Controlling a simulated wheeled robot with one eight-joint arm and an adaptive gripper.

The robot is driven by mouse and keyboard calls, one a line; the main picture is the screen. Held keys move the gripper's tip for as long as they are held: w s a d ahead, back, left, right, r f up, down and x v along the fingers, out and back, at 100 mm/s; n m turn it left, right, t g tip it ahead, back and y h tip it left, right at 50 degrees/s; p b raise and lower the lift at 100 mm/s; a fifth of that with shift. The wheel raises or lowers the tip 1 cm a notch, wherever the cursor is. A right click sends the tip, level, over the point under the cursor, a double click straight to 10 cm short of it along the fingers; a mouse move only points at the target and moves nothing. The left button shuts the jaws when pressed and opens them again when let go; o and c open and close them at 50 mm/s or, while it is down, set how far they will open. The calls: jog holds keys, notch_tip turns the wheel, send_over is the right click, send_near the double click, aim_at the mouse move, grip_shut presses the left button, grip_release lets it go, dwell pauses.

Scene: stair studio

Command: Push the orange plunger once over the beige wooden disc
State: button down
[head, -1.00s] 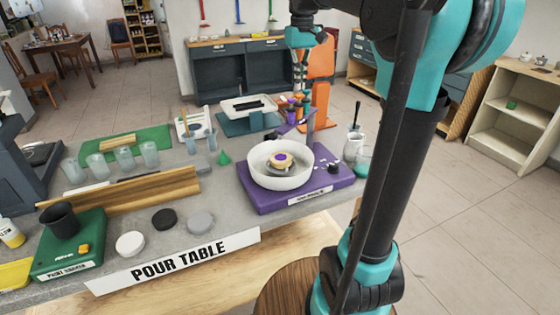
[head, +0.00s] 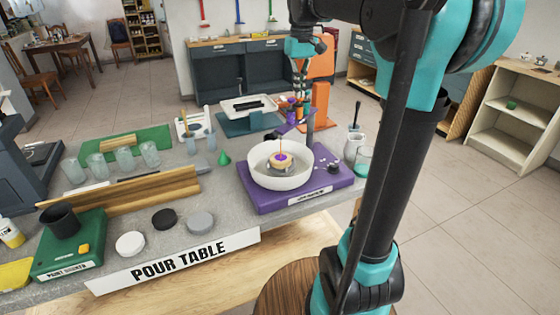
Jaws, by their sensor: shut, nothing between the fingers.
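The beige wooden disc (head: 283,162) lies in the white bowl (head: 262,180) on the purple base (head: 325,184), with a purple patch on top. A thin orange vertical line (head: 281,147) stands above the disc, like a stream of paint. Behind the bowl is a purple dispenser arm (head: 285,130) with small purple and orange parts around it. I cannot make out the orange plunger clearly among them. My gripper (head: 300,92) points down, shut and empty, just above these parts. Contact with the plunger is too small to tell.
A tall orange stand (head: 321,85) rises behind my gripper. A white jar (head: 355,145) and glass are right of the base.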

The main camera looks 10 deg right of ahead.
jog(key=shift+f, duration=0.3)
jog(key=shift+r, duration=1.65)
notch_tip(320, 180, up, 6)
dwell(0.4)
